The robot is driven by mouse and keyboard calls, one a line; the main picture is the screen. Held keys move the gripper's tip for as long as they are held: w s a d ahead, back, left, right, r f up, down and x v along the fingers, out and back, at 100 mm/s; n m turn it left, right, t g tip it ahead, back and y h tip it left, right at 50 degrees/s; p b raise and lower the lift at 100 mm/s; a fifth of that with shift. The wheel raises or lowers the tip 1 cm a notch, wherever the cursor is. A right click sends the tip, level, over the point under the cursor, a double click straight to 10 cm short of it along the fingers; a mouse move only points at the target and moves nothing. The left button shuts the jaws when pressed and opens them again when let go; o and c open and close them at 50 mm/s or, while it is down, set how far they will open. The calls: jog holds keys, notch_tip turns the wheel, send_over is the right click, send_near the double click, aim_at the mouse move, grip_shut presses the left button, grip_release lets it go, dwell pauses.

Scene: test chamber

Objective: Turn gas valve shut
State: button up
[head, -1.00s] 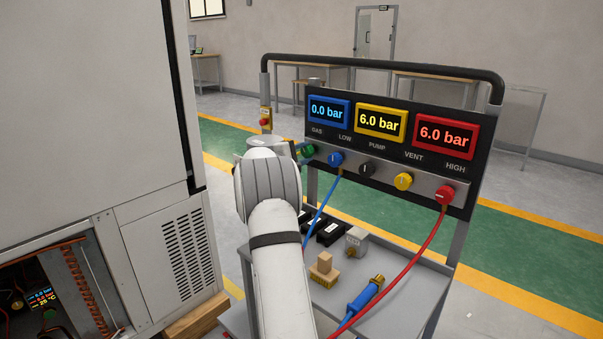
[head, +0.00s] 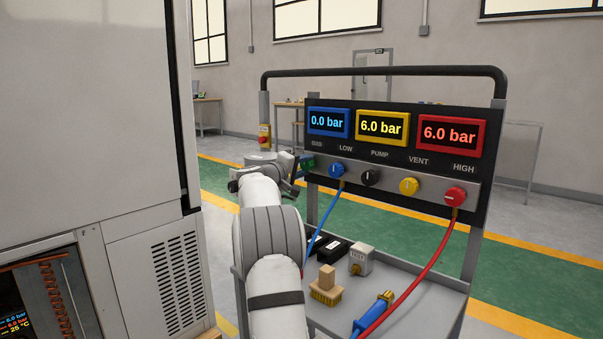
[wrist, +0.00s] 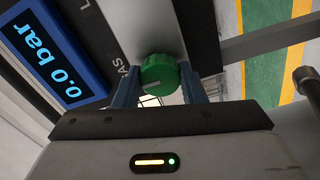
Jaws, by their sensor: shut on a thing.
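The gas valve is a green knob on the grey strip of the panel, under the GAS label. In the wrist view the green knob (wrist: 159,72) sits between the two blue fingers of my gripper (wrist: 160,82), one on each side. The gripper is shut on it. A pale mark on the knob lies roughly level in that picture. In the head view my gripper (head: 299,166) is at the left end of the strip and mostly hides the knob. The blue display (head: 329,122) reads 0.0 bar.
The yellow display (head: 381,128) and red display (head: 451,132) both read 6.0 bar. Blue (head: 337,170), black, yellow and red knobs follow to the right. Blue and red hoses hang over the cart tray (head: 430,290), which holds several items. A large white cabinet (head: 90,120) stands left.

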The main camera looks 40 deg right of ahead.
jog(key=shift+r, duration=0.2)
jog(key=o, duration=0.7)
jog(key=shift+d, duration=0.1)
jog(key=o, duration=0.3)
jog(key=shift+f, duration=0.1)
jog(key=a, duration=0.8)
jog(key=shift+s+p, duration=0.3)
jog(key=shift+s, duration=0.1)
